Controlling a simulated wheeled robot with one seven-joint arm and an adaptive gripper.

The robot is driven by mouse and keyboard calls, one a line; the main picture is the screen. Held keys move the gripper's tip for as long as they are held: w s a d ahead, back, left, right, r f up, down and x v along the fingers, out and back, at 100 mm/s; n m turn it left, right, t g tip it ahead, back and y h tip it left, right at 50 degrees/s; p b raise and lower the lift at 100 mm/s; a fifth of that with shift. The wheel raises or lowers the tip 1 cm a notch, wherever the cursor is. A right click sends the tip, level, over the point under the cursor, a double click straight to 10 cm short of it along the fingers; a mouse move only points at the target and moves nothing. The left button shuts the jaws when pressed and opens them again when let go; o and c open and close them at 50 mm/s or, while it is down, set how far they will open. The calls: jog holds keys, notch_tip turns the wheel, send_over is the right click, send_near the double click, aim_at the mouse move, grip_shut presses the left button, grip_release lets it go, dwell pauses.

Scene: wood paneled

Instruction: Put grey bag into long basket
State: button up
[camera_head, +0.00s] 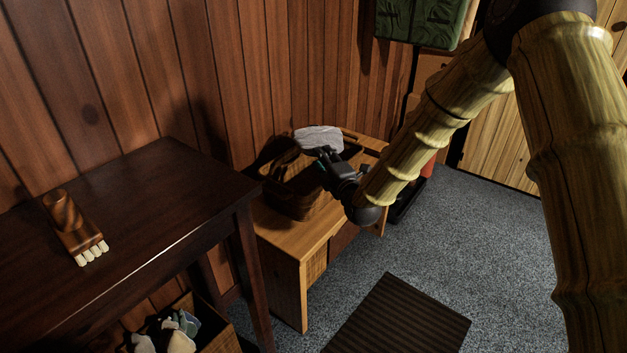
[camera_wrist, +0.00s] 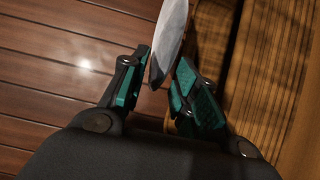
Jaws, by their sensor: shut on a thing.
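The grey bag (camera_head: 319,138) is held at the end of my gripper (camera_head: 326,160), above the long basket (camera_head: 292,192). In the wrist view the bag (camera_wrist: 169,40) shows as a narrow grey shape between the two teal-padded fingers of my gripper (camera_wrist: 152,88). The gripper is shut on it. The long basket is brown and woven and stands on a light wooden bench (camera_head: 288,237) against the paneled wall. My gripper and arm hide part of the basket's right side. I cannot tell what lies inside it.
A dark wooden table (camera_head: 150,215) stands at the left with a wooden brush (camera_head: 74,228) on it. A box (camera_head: 218,340) with crumpled cloths is below it. A dark ribbed mat (camera_head: 400,315) lies on the grey carpet. A green bag (camera_head: 420,20) hangs at the back.

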jog(key=o, duration=1.1)
jog(key=v, duration=1.2)
jog(key=shift+f, duration=0.1)
